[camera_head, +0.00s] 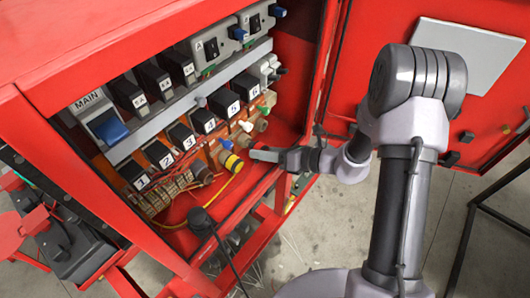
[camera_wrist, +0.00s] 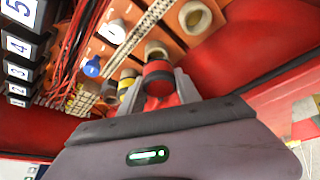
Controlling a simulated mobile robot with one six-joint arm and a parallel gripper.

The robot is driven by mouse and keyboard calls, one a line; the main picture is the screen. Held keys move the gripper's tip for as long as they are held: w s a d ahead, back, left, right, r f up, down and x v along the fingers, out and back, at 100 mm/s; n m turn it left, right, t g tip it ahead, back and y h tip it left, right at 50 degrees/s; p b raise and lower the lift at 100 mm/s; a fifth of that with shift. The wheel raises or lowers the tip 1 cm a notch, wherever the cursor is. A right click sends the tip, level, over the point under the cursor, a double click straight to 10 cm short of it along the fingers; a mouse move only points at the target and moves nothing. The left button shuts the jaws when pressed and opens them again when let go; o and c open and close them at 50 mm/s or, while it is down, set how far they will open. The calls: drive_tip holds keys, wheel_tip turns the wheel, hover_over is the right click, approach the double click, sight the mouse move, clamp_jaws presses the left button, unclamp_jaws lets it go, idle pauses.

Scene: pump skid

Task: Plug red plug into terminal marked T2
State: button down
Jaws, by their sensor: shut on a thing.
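My gripper (camera_wrist: 160,92) is shut on the red plug (camera_wrist: 162,99), which has a dark collar, in the wrist view. The plug's end points at a tan round terminal (camera_wrist: 155,49) in the orange panel. The plug end overlaps the terminal's near rim; I cannot tell if it is touching or inside. In the head view my gripper (camera_head: 262,154) lies level at the right of the terminal row, close to the yellow-banded plug (camera_head: 233,162); the red plug is not clear there. No T2 mark is readable in either view.
Neighbouring terminals hold a white plug (camera_wrist: 113,31), a blue plug (camera_wrist: 92,66) and a yellow plug (camera_wrist: 125,88). Another tan terminal (camera_wrist: 195,18) stands open. Numbered black breakers (camera_head: 204,121) and loose red wires are alongside. The red cabinet wall (camera_wrist: 255,55) is close on the right.

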drive_tip(key=shift+w+a, duration=0.9)
drive_tip(key=shift+a, duration=0.25)
idle(0.4)
drive_tip(key=c, duration=0.8)
unclamp_jaws()
drive_tip(key=shift+o, duration=0.2)
drive_tip(key=v, duration=1.7)
drive_tip(key=shift+d, duration=0.25)
